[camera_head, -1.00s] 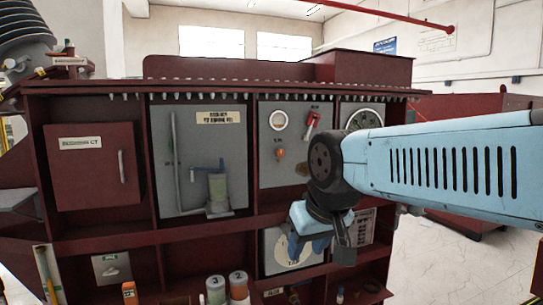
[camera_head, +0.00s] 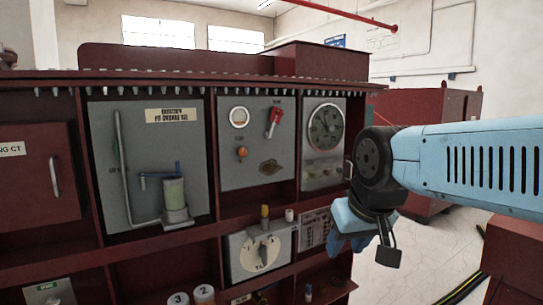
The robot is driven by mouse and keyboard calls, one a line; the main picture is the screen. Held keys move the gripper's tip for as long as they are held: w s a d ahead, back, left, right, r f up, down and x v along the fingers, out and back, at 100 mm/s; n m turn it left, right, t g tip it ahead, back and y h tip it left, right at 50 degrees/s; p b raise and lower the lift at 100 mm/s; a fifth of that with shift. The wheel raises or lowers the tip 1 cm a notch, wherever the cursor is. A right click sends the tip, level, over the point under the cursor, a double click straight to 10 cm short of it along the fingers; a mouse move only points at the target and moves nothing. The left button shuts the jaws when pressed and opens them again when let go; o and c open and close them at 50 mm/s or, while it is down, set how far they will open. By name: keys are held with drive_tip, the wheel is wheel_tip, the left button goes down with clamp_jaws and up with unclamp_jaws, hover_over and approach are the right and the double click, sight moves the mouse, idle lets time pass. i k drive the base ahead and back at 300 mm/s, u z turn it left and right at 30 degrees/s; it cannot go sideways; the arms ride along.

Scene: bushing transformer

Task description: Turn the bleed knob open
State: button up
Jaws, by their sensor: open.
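A small orange knob (camera_head: 242,152) sits on a grey panel (camera_head: 230,178) in the middle of the dark red cabinet; it may be the bleed knob, but its label is too small to read. Above it are a round white-rimmed window (camera_head: 239,117) and a red-handled valve (camera_head: 274,122). My gripper (camera_head: 368,242) is open and empty, at the right of the picture, lower than the knob and well apart from it. It hangs in front of the cabinet's right end and hides part of it.
A round gauge (camera_head: 325,127) is on the panel to the right. A tap dial (camera_head: 260,253) is below, with white jars (camera_head: 204,294) on the lower shelf.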

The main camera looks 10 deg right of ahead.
sight(241, 152)
drive_tip(key=u, duration=0.65)
drive_tip(key=i, duration=0.1)
drive_tip(key=z, duration=2.75)
drive_tip(key=i, duration=0.35)
drive_tip(key=u, duration=1.65)
